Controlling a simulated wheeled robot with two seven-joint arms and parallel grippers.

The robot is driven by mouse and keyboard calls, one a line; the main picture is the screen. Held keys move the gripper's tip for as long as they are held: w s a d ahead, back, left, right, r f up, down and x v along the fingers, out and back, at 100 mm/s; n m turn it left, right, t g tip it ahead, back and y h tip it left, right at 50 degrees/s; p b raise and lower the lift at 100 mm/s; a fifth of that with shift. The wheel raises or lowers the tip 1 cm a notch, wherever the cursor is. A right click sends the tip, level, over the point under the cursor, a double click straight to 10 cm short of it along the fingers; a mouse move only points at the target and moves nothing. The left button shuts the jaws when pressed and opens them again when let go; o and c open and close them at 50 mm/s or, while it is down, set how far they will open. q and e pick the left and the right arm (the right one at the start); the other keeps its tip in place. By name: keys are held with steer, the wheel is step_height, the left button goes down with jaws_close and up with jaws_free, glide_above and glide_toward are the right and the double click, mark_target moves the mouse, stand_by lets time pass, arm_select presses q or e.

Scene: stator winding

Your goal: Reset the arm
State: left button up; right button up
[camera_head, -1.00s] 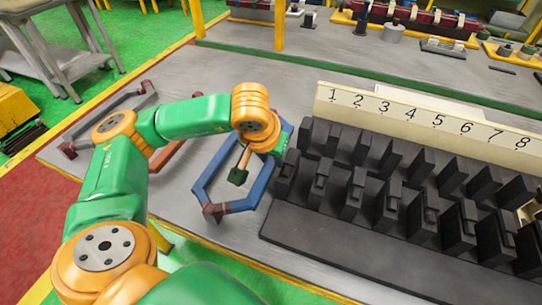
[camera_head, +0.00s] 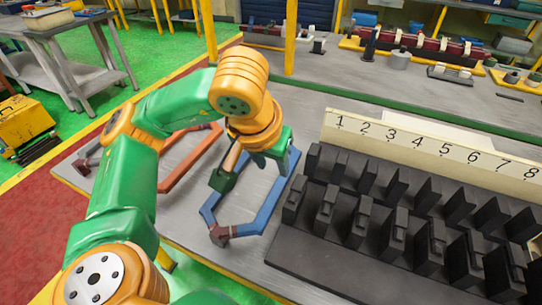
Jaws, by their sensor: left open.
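My left arm comes in from the left in the head view, orange and green. Its gripper (camera_head: 240,172) hangs above the table, over the upper left part of a blue hexagonal winding frame (camera_head: 262,217), and is open with nothing seen between its fingers. The blue frame lies flat on the grey table and is partly hidden by the gripper. An orange-red frame (camera_head: 180,178) lies to its left, partly behind my arm. My right gripper is not in view.
A black slotted block (camera_head: 330,262) with a numbered cream strip (camera_head: 430,150) behind it fills the right side. The grey table (camera_head: 300,110) is clear behind the gripper. A metal cart (camera_head: 75,60) and a yellow box (camera_head: 22,122) stand at the left.

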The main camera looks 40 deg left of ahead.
arm_select(q)
steer(key=shift+s+r, duration=0.2)
steer(key=shift+r, duration=0.25)
